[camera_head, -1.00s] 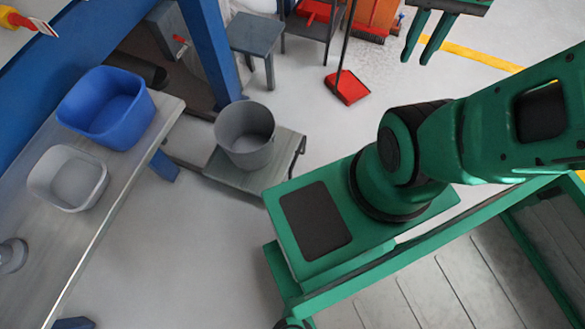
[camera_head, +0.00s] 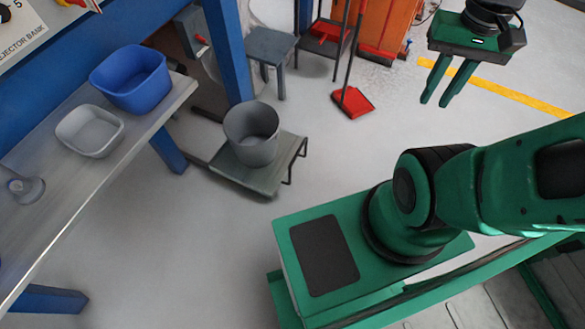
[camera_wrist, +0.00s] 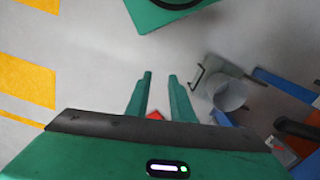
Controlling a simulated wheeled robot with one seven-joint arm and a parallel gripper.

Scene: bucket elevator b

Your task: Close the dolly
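The dolly (camera_head: 258,182) is a low grey platform on the floor with a dark bent bar handle (camera_head: 298,160) at its right end. A grey bucket (camera_head: 252,138) stands upright on it. The dolly's left end lies near the rails beside the blue post. My gripper (camera_head: 433,102) is in the air at the upper right, well apart from the dolly, with its two green fingers pointing down. In the wrist view, my gripper (camera_wrist: 160,77) is open and empty, with floor between its fingers. The dolly (camera_wrist: 225,66) and bucket (camera_wrist: 229,95) show to the right of the fingers.
A workbench (camera_head: 90,190) with a blue bin (camera_head: 131,80) and a pale bin (camera_head: 90,132) stands at left. A blue post (camera_head: 228,55) and a grey stool (camera_head: 270,48) stand behind the dolly. A red dustpan (camera_head: 352,102) is on the floor. Floor around the handle is clear.

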